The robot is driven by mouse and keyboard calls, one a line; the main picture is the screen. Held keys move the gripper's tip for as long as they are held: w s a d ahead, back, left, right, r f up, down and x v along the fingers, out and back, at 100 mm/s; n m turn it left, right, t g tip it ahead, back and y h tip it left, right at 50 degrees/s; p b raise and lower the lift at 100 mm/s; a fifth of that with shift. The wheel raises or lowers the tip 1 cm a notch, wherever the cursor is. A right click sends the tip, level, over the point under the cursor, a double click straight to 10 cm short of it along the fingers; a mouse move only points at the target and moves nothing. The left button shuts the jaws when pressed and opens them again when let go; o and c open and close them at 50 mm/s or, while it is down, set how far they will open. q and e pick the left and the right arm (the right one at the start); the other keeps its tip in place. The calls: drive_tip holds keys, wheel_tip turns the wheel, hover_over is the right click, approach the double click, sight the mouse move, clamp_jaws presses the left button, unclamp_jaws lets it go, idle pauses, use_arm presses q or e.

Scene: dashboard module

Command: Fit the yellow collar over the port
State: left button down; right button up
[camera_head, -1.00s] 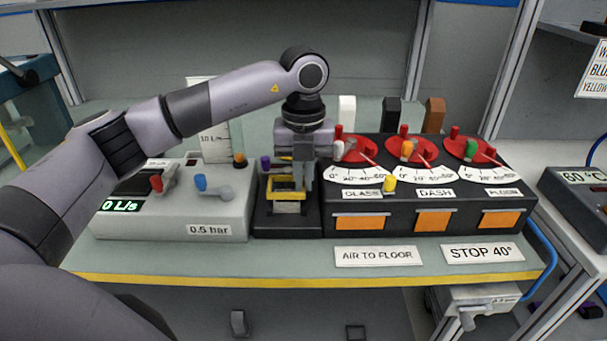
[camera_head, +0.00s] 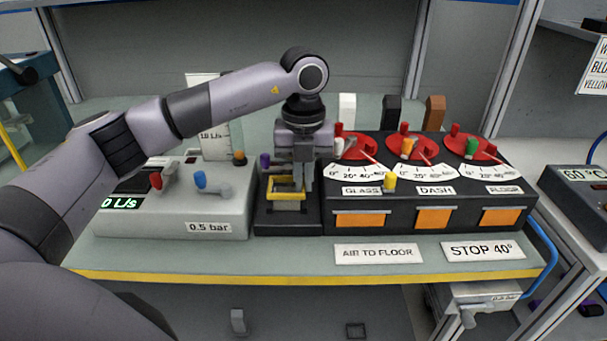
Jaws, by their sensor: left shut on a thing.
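The yellow collar (camera_head: 286,194) is a square frame in my left gripper (camera_head: 300,180), which comes down from above and is shut on it. The collar sits at the upper part of the grey port (camera_head: 287,207) on the black block (camera_head: 268,226) between the two consoles. It looks about level. The fingers hide part of the collar, and I cannot tell whether it is around the port or just above it. My right gripper is not in view.
The grey console (camera_head: 160,222) with small levers stands left of the block. The black console (camera_head: 430,197) with red dials and orange flaps (camera_head: 433,218) stands close on the right. Label plates lie in front.

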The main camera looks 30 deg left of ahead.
sight(303, 185)
use_arm(q)
drive_tip(key=shift+f+b, duration=0.35)
drive_tip(key=shift+f, duration=0.25)
drive_tip(key=c, duration=1.2)
unclamp_jaws()
drive_tip(key=shift+r, duration=0.1)
wheel_tip(303, 185, up, 7)
drive_tip(key=shift+r, duration=0.1)
drive_tip(key=shift+s, duration=0.1)
